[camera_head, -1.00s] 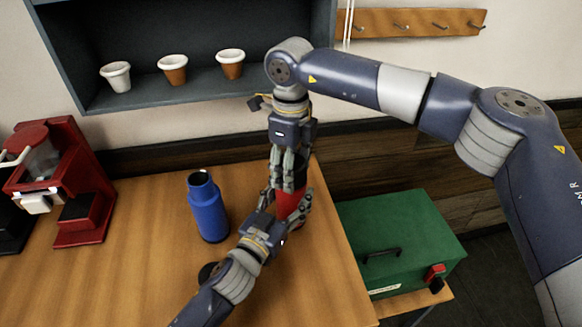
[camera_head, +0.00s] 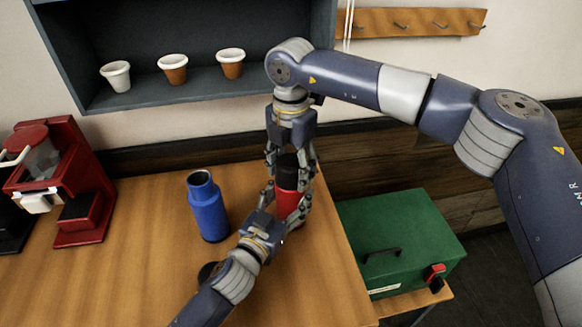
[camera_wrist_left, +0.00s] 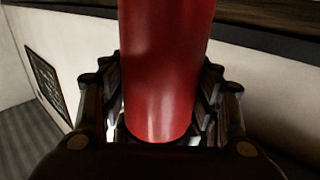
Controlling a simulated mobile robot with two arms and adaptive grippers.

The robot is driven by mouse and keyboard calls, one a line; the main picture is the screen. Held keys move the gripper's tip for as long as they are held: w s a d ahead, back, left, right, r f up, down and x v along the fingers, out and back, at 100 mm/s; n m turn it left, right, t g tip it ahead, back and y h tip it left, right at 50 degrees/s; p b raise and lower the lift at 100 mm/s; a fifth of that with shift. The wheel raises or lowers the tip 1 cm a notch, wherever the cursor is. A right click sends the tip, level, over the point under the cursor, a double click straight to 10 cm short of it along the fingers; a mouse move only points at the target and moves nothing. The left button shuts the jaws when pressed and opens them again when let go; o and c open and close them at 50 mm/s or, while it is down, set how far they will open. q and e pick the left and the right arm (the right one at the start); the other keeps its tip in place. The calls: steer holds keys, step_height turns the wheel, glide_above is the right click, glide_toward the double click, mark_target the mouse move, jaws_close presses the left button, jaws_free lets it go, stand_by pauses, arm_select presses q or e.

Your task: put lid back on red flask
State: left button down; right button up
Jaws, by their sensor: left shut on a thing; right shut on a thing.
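The red flask (camera_head: 287,203) stands upright near the right part of the wooden table. My left gripper (camera_head: 284,208) is shut around its body from the front; the red body also fills the middle of the left wrist view (camera_wrist_left: 165,70) between the fingers. My right gripper (camera_head: 289,166) points down from above with its fingers on both sides of the black lid (camera_head: 287,164), shut on it. The lid is at the top of the flask, in line with it. Whether it is fully seated cannot be told.
An open-topped blue flask (camera_head: 208,208) stands just left of my left gripper. A small black object (camera_head: 207,271) is partly hidden by my left arm. A red brewer (camera_head: 75,190) stands at the left. A green box (camera_head: 395,235) is to the right. Cups stand on the shelf (camera_head: 200,88).

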steer(key=m, duration=0.3)
steer(key=shift+w+d+m, duration=0.1)
steer(key=shift+m, duration=0.2)
steer(key=m, duration=0.4)
steer(key=shift+m, duration=0.3)
steer(key=o, duration=1.2)
steer(key=shift+r, duration=2.25)
steer(key=shift+c, duration=0.4)
